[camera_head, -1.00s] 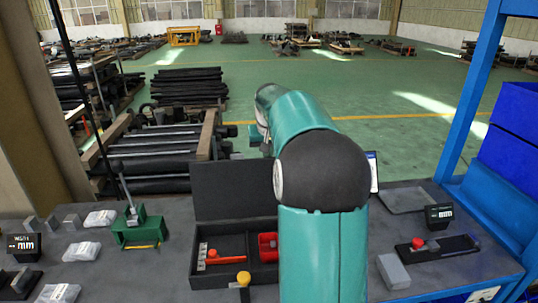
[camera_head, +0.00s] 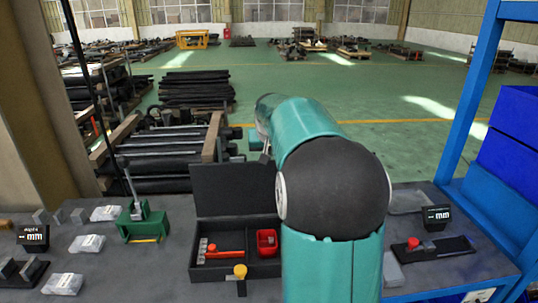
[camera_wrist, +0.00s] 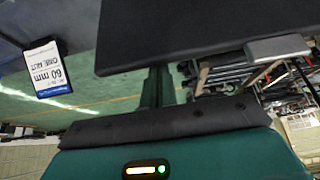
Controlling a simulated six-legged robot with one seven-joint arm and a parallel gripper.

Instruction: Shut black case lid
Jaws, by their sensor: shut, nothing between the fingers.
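The black case (camera_head: 205,272) sits on the bench, left of my arm. Its lid (camera_head: 226,188) stands open and roughly upright at the back edge. Inside are a red-handled tool and a red box. My gripper (camera_head: 258,143) is partly hidden by my arm and shows small, just above and behind the lid's upper right corner. In the wrist view my gripper (camera_wrist: 158,82) is shut and empty, close to a dark flat panel (camera_wrist: 200,30) that looks like the lid. I cannot tell whether they touch.
A yellow-topped tool (camera_head: 240,272) lies at the case's front edge. A green stand (camera_head: 145,225) is to its left. A black tray (camera_head: 430,248) and a blue rack (camera_head: 470,130) are on the right. A 60 mm card (camera_wrist: 48,70) shows in the wrist view.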

